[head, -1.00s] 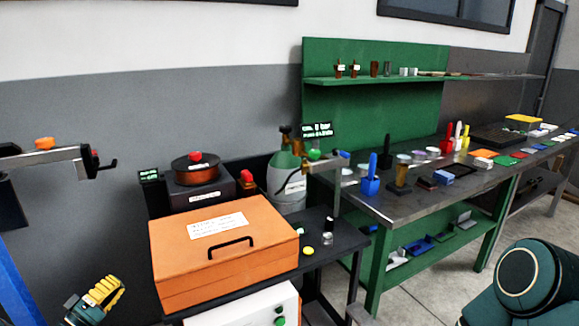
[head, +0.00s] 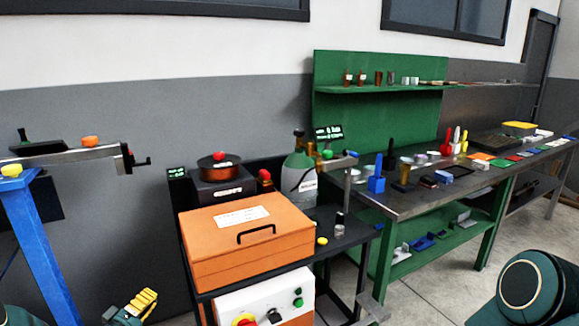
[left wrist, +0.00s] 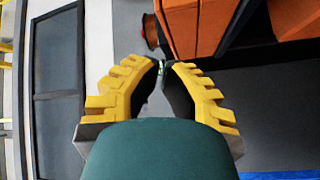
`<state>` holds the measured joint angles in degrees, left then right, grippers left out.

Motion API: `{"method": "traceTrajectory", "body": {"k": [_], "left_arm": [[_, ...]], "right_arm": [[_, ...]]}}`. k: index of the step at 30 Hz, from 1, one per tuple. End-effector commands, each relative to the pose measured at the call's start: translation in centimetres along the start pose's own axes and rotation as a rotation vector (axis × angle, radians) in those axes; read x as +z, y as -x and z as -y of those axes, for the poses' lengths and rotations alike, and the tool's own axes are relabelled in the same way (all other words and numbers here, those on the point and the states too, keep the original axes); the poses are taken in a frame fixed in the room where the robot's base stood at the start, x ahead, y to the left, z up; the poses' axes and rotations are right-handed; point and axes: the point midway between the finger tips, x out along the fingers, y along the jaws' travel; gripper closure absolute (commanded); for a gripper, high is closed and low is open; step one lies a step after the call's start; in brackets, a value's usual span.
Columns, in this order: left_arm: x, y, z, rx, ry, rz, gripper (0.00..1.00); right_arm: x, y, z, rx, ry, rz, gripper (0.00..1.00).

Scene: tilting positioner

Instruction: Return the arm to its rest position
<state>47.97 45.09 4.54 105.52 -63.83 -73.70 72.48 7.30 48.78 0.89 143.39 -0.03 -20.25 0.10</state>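My left gripper (head: 150,296) shows at the bottom left of the head view, in front of and to the left of the orange box, apart from it. In the left wrist view its yellow fingers (left wrist: 163,66) converge until their tips nearly meet, and I see nothing held between them. My right gripper is out of view. A rounded teal part of my own arm (head: 532,290) shows at the bottom right of the head view.
An orange box (head: 200,250) with a black handle sits on a dark cart over a white control panel (head: 262,305). A blue stand (head: 45,245) with a clamp is at left. A long workbench (head: 400,205) with small items is at right. Grey floor is open before it.

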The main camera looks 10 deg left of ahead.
Motion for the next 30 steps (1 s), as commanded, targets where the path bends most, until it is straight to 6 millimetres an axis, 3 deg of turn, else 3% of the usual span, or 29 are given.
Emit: {"method": "traceTrajectory", "body": {"k": [4,8,11,14,18,21,24,27,30], "left_arm": [[7.0,-2.3,1.4,-0.177,-0.049,0.053,1.00],[15.2,-2.5,2.6,-0.371,-0.118,0.182,1.00],[21.9,-0.8,3.1,-0.519,-0.181,0.337,1.00],[28.1,2.2,3.0,-0.641,-0.246,0.523,1.00],[35.1,8.0,2.0,-0.763,-0.326,0.801,1.00],[38.3,11.9,0.9,-0.814,-0.366,0.972,1.00],[40.2,14.9,0.1,-0.843,-0.391,1.094,1.00],[41.1,16.5,-0.5,-0.856,-0.403,1.163,1.00],[41.3,17.0,-0.7,-0.859,-0.405,1.181,1.00]], "right_arm": [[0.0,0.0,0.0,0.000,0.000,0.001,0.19],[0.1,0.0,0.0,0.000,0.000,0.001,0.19],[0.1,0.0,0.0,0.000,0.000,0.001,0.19],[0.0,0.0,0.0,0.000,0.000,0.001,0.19],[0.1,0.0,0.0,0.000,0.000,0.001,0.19],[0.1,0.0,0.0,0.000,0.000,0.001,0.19],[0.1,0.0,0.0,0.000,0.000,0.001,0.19],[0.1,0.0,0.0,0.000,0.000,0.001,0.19],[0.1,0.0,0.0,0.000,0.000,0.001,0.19]]}}
